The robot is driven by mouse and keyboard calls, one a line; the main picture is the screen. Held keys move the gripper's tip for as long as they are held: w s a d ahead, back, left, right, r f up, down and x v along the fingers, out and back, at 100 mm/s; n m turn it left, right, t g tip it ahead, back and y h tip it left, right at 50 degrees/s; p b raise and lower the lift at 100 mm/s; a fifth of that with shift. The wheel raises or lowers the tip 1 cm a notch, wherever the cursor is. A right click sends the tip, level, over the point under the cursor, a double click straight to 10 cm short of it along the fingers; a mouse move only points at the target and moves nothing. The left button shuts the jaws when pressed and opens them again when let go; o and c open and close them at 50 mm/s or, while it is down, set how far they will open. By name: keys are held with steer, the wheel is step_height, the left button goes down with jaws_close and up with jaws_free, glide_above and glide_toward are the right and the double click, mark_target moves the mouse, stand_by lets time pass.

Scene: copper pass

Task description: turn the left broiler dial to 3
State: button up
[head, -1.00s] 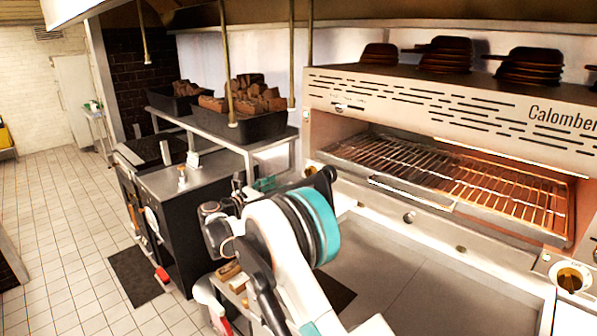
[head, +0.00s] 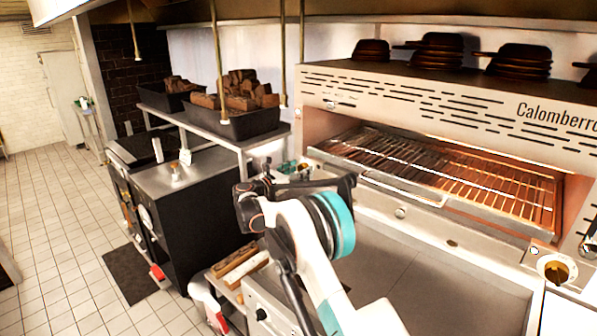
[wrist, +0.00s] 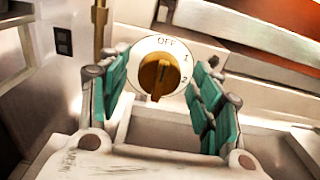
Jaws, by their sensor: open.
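The left broiler dial (wrist: 158,75) faces me in the wrist view, a brass knob on a round white plate marked OFF at the top, then 1 and 2 down the right side. The knob's grip bar runs nearly upright, slightly tilted; I cannot tell which end is its pointer. A 3 is not visible. My gripper (wrist: 161,88) is open, its teal-padded fingers on either side of the dial, with no clear contact seen. In the head view my gripper (head: 292,170) is at the broiler's left end, and the left dial is hidden there.
The broiler (head: 440,105) has an open grill rack (head: 450,175) above the front panel. A second brass dial (head: 557,270) is at its right end. A shelf with black bins of wood (head: 235,125) stands left of my arm. Dark pans (head: 437,52) sit on top.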

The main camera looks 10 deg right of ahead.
steer(key=shift+c, duration=0.6)
steer(key=c, duration=0.9)
steer(key=shift+b, duration=0.3)
steer(key=shift+s+d+f+m+b, duration=0.15)
steer(key=shift+m+b, duration=1.75)
steer(key=shift+m, duration=3.1)
steer(key=shift+w+a+f+m+b, duration=0.15)
steer(key=shift+m+b, duration=1.7)
steer(key=shift+m, duration=3.15)
steer(key=shift+s+d+f+m+b, duration=0.2)
steer(key=shift+m+b, duration=1.7)
steer(key=shift+m, duration=3.1)
steer(key=shift+a, duration=0.1)
